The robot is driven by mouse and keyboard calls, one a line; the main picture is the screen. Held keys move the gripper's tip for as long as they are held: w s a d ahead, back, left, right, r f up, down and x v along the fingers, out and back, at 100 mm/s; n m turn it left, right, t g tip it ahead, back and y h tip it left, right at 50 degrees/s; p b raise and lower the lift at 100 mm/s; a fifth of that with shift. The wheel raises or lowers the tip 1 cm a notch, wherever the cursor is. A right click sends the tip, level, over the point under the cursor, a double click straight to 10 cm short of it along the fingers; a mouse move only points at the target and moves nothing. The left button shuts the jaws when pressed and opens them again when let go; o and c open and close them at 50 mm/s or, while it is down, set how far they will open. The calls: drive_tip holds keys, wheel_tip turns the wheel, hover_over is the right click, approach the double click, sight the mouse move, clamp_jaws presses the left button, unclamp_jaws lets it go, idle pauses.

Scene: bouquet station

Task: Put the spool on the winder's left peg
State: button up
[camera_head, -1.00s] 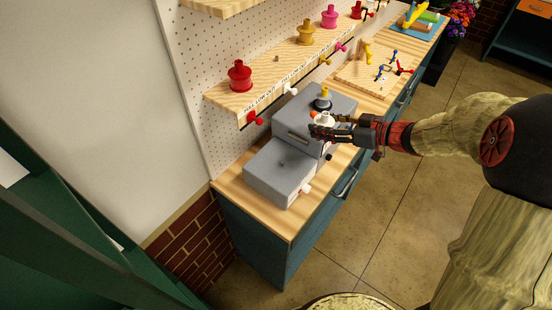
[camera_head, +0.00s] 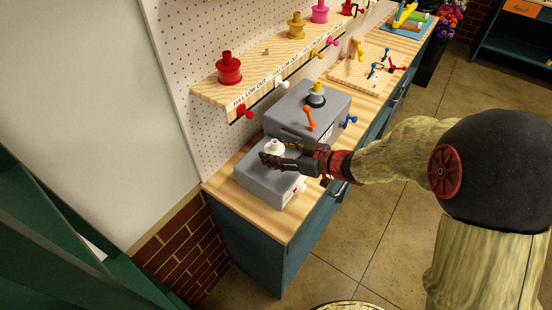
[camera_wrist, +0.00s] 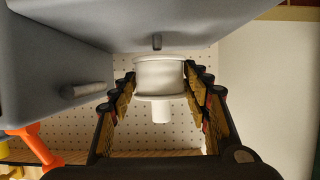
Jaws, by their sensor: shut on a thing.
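My gripper (camera_head: 274,158) is shut on a white spool (camera_head: 274,147), holding it upright above the lower left step of the grey winder (camera_head: 262,190). In the wrist view, which looks upside down, the white spool (camera_wrist: 160,78) sits between both fingers, its narrow stem pointing away from the step. A short grey peg (camera_wrist: 157,41) stands on the step, roughly in line with the spool and seemingly apart from it. In the head view the gripper and spool hide this peg. The winder's higher block carries a yellow-topped peg with a black base (camera_head: 317,95).
A shelf (camera_head: 205,92) above holds a red spool (camera_head: 229,68) and others. A pegged wooden board (camera_head: 350,75) lies behind on the counter.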

drive_tip(key=shift+f, duration=1.1)
drive_tip(key=shift+d, duration=0.1)
drive_tip(key=shift+f+b, duration=0.15)
drive_tip(key=shift+b, duration=0.15)
drive_tip(key=o, duration=1.2)
drive_tip(key=shift+r, duration=0.2)
drive_tip(key=p+v, duration=0.4)
drive_tip(key=v, duration=0.8)
drive_tip(key=shift+w, duration=0.1)
